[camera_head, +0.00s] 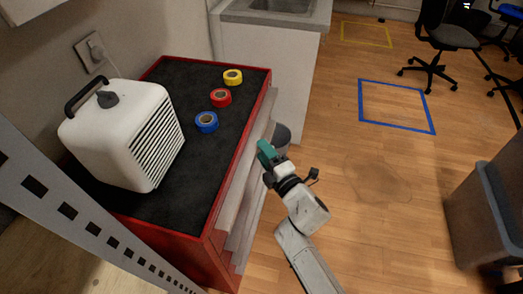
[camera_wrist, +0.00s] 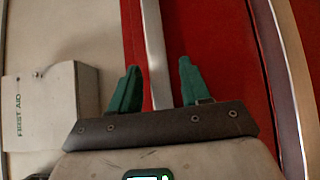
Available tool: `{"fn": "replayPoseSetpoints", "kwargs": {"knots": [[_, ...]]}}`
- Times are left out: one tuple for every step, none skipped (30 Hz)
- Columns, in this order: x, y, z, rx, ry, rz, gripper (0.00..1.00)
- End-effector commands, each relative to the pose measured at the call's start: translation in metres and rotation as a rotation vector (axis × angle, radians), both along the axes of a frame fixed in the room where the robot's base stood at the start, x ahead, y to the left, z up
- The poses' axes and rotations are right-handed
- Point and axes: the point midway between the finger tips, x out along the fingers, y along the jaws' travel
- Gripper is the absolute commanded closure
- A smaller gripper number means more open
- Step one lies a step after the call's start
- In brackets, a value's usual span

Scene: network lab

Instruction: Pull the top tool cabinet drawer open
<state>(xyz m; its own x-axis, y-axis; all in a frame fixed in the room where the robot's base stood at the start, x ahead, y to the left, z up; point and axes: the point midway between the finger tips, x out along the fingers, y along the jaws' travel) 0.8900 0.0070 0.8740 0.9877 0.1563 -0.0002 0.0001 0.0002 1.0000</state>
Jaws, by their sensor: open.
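The red tool cabinet (camera_head: 215,248) stands at the left, with pale handle strips (camera_head: 243,165) along its drawer fronts on the right side. My gripper (camera_head: 266,152), with teal fingers, is beside the upper part of this drawer side. In the wrist view my gripper (camera_wrist: 158,85) is open, one finger on each side of a pale handle strip (camera_wrist: 154,45) on the red front (camera_wrist: 205,40). I cannot tell whether the fingers touch the strip. No drawer visibly stands out, though the arm and the steep angle hide part of the front.
A white heater (camera_head: 125,135) and blue (camera_head: 206,122), red (camera_head: 221,97) and yellow (camera_head: 233,77) tape rolls lie on the cabinet's black top. A first aid box (camera_wrist: 50,105) shows in the wrist view. Open wooden floor (camera_head: 370,185) lies right; a grey bin (camera_head: 490,205) stands farther right.

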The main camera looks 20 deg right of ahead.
Motion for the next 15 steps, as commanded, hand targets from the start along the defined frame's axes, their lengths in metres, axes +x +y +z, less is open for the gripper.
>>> {"fn": "replayPoseSetpoints", "kwargs": {"knots": [[0.006,0.001,-0.002,-0.001,-0.001,0.002,0.53],[0.009,0.002,-0.001,-0.002,-0.002,0.002,0.53],[0.012,0.002,-0.001,-0.002,-0.002,0.001,0.53],[0.014,0.003,-0.001,-0.001,-0.001,0.001,0.53],[0.016,0.003,-0.001,0.0,-0.001,0.001,0.53],[0.017,0.003,-0.001,0.0,0.0,0.001,0.53],[0.018,0.003,-0.001,0.0,0.001,0.0,0.53],[0.019,0.003,-0.001,0.0,0.001,0.0,0.53],[0.019,0.003,-0.001,0.0,0.001,0.0,0.53],[0.019,0.003,0.0,0.0,0.001,0.0,0.53],[0.019,0.003,0.0,0.0,0.001,0.0,0.53],[0.019,0.003,0.0,0.0,0.001,0.0,0.53],[0.019,0.003,0.0,0.0,0.001,0.0,0.53],[0.019,0.003,0.0,0.0,0.001,0.0,0.53],[0.019,0.003,0.0,0.0,0.001,0.0,0.53]]}}
